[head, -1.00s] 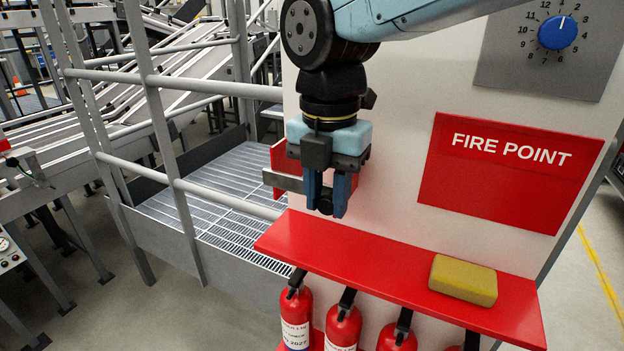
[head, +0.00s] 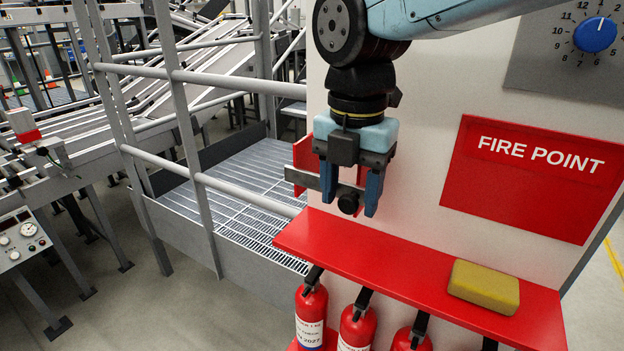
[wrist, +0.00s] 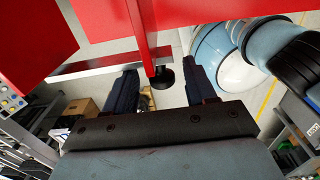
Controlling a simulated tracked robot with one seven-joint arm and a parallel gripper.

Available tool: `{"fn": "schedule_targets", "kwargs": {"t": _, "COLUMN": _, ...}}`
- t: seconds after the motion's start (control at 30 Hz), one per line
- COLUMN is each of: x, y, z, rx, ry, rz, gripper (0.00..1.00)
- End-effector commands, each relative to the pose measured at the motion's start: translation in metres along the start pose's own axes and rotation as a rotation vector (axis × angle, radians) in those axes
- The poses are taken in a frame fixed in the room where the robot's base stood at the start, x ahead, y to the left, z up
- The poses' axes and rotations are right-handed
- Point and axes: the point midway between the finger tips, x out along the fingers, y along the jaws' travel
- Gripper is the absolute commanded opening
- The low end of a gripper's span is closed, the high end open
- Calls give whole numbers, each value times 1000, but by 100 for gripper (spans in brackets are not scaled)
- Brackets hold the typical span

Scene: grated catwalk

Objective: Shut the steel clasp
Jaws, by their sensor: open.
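The steel clasp shows as a grey flat bar (head: 297,177) in front of a red box-like part (head: 303,152) on the panel's left side. A black round knob (head: 348,203) appears at the bar's right end. My gripper (head: 350,209) points down, with its blue fingers spread on either side of the knob. In the wrist view the grey bar (wrist: 95,66) runs behind the left finger, and the knob (wrist: 163,78) sits between the open fingers with gaps on both sides. The fingers hide part of the bar; I cannot tell whether the clasp is fully seated.
A red shelf (head: 400,275) juts out below my gripper, with a yellow block (head: 484,287) on its right. Red extinguishers (head: 311,318) hang beneath. A fire point sign (head: 530,180) and a blue dial (head: 595,35) are right. A grey railing (head: 190,130) stands left.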

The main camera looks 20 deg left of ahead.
Motion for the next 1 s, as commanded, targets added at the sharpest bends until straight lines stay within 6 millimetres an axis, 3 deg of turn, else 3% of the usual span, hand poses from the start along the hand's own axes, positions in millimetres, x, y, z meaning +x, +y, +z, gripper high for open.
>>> {"fn": "schedule_targets", "kwargs": {"t": 0.27, "x": -13, "y": 0, "z": 0, "rx": 0, "ry": 0, "rz": 0, "gripper": 56}}
{"fn": "schedule_targets", "kwargs": {"t": 0.8, "x": -112, "y": 0, "z": 5, "rx": 2, "ry": -1, "rz": 2, "gripper": 56}}
{"fn": "schedule_targets", "kwargs": {"t": 1.0, "x": -132, "y": 0, "z": 6, "rx": 2, "ry": 0, "rz": 0, "gripper": 56}}
